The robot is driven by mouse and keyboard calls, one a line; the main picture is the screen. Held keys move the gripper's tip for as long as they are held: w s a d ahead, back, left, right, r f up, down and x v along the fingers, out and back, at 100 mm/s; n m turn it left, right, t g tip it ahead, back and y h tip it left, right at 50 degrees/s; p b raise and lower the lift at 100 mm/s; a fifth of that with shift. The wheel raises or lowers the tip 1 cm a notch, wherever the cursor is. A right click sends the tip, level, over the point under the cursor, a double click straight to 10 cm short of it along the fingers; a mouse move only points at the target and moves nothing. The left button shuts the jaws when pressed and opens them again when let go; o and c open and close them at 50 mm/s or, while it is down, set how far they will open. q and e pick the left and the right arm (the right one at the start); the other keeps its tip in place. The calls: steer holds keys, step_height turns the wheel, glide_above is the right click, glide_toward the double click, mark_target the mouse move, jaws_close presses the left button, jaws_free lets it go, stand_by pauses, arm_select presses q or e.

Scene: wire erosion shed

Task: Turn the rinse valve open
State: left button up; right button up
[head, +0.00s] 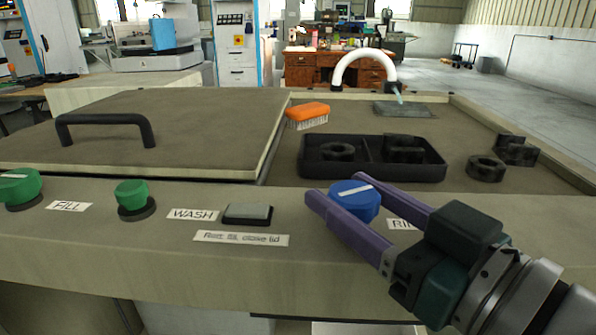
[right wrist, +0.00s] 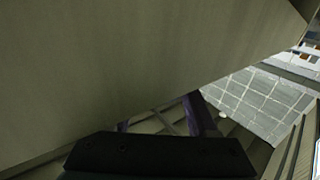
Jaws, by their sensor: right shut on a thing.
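The rinse valve is a blue round knob (head: 352,200) with a white line across its top, on the front ledge beside a partly covered label starting "RI" (head: 401,224). The white line lies roughly left to right in the head view. My right gripper (head: 334,187) has its purple fingers on either side of the knob and is shut on it. A white curved spout (head: 362,54) stands at the back of the basin, with a pale bluish streak below its end. The right wrist view shows dark finger parts and a plain panel; the knob is not visible there. My left gripper is out of view.
Green knobs stand at FILL (head: 20,188) and WASH (head: 135,198), with a grey button (head: 248,214) nearby. A lid with a black handle (head: 105,122) covers the left side. The basin holds an orange brush (head: 307,110), a black tray (head: 438,172) and dark parts (head: 486,168).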

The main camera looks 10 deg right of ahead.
steer(key=shift+r+n+g+y+p, duration=0.1)
steer(key=shift+n+g+y+p, duration=0.35)
steer(key=shift+n+y, duration=0.5)
steer(key=shift+y, duration=0.25)
steer(key=o, duration=1.4)
steer(key=shift+c, duration=0.2)
steer(key=shift+s+d, duration=0.1)
steer(key=v, duration=0.9)
steer(key=shift+s+d, duration=0.2)
steer(key=shift+s, duration=0.1)
